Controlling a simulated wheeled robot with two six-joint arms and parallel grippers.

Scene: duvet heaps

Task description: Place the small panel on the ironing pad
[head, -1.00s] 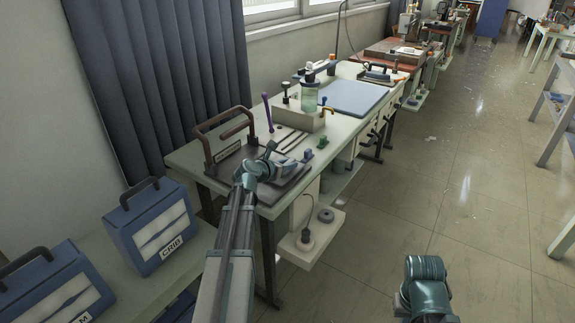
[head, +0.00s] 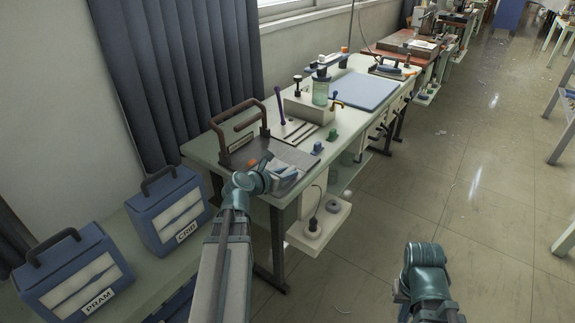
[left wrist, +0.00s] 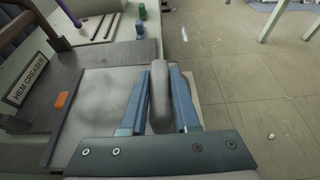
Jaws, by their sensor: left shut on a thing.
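The small panel (left wrist: 160,103) appears as a thick, rounded grey piece of cloth in the left wrist view. My left gripper (head: 285,179) is shut on it, one blue finger on each side. They are at the front edge of the hem creaser (head: 288,155), a dark plate with a brown frame. In the head view the panel is too small and covered to make out clearly. The ironing pad (head: 364,92) looks like the flat blue-grey pad farther along the bench, bare on top. My right arm shows at lower right, but its fingers do not.
A beige block with a green jar (head: 320,92) stands between the creaser and the pad. Small green and blue knobs (head: 332,134) line the bench front. A low shelf with a spool (head: 332,206) juts out below. Blue CRIB (head: 170,210) and PRAM cases stand left.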

